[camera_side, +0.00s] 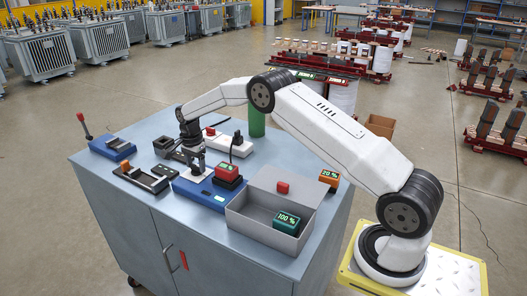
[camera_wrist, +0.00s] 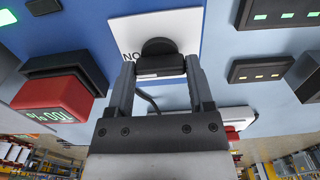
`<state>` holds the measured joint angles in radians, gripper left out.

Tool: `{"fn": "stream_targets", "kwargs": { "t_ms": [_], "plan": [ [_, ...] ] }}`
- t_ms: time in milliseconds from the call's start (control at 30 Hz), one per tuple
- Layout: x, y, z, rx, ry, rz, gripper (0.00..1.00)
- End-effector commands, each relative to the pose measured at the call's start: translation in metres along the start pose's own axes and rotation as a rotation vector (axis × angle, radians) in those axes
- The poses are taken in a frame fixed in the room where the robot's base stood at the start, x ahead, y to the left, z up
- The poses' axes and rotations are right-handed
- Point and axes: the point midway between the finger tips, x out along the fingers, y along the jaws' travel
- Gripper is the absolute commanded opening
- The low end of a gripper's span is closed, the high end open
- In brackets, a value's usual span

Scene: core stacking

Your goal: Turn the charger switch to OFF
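The charger is a blue base (camera_side: 210,187) on the grey-blue cabinet top. In the wrist view its blue face (camera_wrist: 105,20) carries a white plate (camera_wrist: 190,20) with a black switch knob (camera_wrist: 158,47). Letters reading "NO", upside-down "ON", show left of the knob. A red battery (camera_wrist: 55,97) with an inverted percentage display sits in the charger's black slot; it also shows in the side view (camera_side: 227,172). My gripper (camera_wrist: 160,68) has its fingertips on either side of the knob. Whether both fingers press on it is unclear. Its tips are small in the side view.
A grey open bin (camera_side: 265,232) holds a green battery (camera_side: 287,221) reading 100%. An orange battery (camera_side: 329,179) reading 20% stands behind it. A black tray (camera_side: 146,179), a blue lever box (camera_side: 112,147) and a green cylinder (camera_side: 257,122) stand nearby.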

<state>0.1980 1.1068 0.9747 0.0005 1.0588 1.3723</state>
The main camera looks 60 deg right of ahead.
Motion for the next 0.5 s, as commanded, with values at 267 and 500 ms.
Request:
{"fn": "stream_targets", "kwargs": {
  "t_ms": [267, 500],
  "plan": [
    [-0.0002, 0.0005, -0.0001, -0.018, 0.0, 0.002, 0.09],
    [-0.0001, 0.0003, -0.0002, -0.102, 0.0, 0.003, 0.09]
  ]
}}
